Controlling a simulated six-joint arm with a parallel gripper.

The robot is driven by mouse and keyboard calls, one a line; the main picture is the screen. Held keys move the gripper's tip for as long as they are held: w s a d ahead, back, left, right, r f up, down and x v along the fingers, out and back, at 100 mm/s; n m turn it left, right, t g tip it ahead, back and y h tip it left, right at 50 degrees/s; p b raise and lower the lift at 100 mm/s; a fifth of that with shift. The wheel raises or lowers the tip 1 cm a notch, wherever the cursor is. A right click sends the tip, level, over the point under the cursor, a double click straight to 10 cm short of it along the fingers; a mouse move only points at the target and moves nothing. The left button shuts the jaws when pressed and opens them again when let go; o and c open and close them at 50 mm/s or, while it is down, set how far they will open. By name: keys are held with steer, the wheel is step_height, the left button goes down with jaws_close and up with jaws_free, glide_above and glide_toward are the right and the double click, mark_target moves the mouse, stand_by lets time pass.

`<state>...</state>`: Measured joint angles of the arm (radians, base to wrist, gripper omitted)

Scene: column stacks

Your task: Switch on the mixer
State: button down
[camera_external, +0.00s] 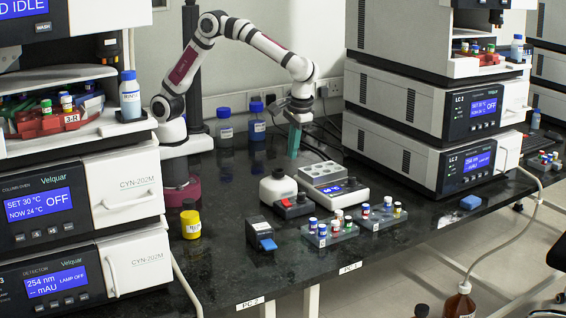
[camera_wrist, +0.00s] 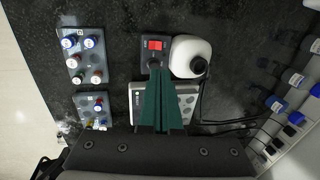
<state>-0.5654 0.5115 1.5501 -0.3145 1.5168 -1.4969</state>
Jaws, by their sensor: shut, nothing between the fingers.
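The mixer (camera_external: 278,188) is a white rounded body with a black cup on top, standing mid-bench; it also shows in the wrist view (camera_wrist: 186,52). Directly beside it is a dark control box (camera_external: 294,208) with a red switch and a black knob. In the wrist view the red switch (camera_wrist: 155,45) faces up and the knob sits below it. My gripper (camera_external: 293,156) has green fingers pointing down, shut and empty. It hangs above the bench, near the heater block. In the wrist view its fingertips (camera_wrist: 157,72) appear just below the knob, partly overlapping the box's lower edge.
A white heater block (camera_external: 340,190) with a lit display stands beside the mixer, partly behind my fingers in the wrist view. Instrument stacks (camera_external: 430,110) flank the bench.

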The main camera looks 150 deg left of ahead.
mark_target(285, 200)
steer(key=x, duration=1.4)
steer(key=shift+s, duration=0.1)
steer(key=shift+f, duration=0.1)
